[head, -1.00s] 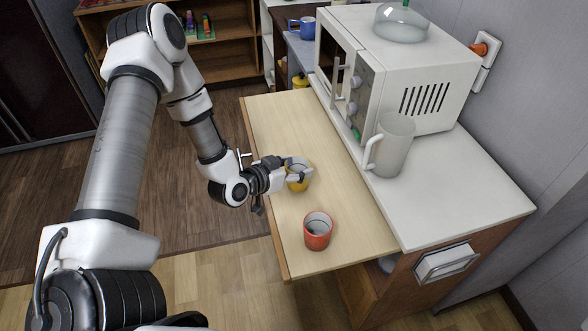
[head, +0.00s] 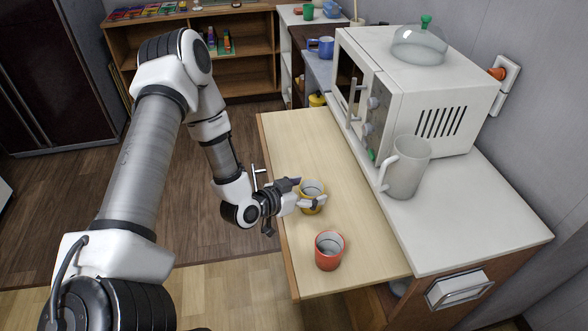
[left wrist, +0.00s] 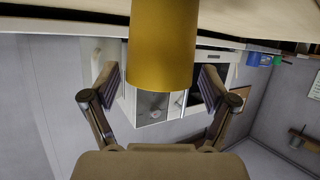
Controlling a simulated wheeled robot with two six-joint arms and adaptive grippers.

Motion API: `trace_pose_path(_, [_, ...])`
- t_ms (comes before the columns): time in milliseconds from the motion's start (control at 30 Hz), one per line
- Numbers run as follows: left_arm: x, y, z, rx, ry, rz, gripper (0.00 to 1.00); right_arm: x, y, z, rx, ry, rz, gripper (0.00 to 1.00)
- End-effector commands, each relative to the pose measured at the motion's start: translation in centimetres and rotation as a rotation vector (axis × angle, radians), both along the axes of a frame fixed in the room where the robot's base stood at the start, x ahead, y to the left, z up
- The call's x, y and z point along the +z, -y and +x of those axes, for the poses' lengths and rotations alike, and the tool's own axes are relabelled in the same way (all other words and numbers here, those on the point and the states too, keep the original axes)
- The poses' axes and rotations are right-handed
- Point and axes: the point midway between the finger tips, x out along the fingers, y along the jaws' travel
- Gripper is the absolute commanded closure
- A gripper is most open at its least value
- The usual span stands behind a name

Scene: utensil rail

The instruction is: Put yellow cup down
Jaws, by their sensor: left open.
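The yellow cup (head: 311,204) stands upright on the light wooden pull-out board (head: 300,140). My left gripper (head: 306,192) is at the cup, with its fingers spread around the cup's sides. In the left wrist view the yellow cup (left wrist: 163,45) sits between the open fingers (left wrist: 160,88), with a gap on each side. The wrist view is upside down, and the cup's base meets the board at the top of it. My right gripper is not in view.
A red cup (head: 329,252) stands on the board close in front of the yellow cup. A frosted pitcher (head: 406,168) and a white microwave (head: 425,100) stand on the white counter (head: 450,220) at the right. The far part of the board is clear.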

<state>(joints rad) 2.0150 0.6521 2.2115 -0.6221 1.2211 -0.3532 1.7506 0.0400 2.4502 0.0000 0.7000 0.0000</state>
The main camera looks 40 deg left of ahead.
Motion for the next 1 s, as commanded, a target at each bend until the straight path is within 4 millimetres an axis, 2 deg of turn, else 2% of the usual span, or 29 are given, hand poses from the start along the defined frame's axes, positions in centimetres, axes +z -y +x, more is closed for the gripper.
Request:
trace_pose_path(100, [1.0,-0.5,-2.2,0.007,0.001,-0.01,0.15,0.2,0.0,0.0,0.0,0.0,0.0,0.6])
trace_pose_path(300, [3.0,-1.4,-6.2,0.01,-0.001,-0.009,0.15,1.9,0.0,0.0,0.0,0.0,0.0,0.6])
trace_pose_path(500, [4.3,-2.0,-9.2,0.007,-0.001,-0.006,0.15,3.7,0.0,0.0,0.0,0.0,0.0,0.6])
trace_pose_path(667, [4.3,-2.1,-10.1,0.002,0.0,-0.003,0.15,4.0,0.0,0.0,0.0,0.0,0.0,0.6])
trace_pose_path(1000, [4.2,-2.1,-10.1,0.0,0.0,0.0,0.15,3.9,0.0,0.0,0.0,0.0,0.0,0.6])
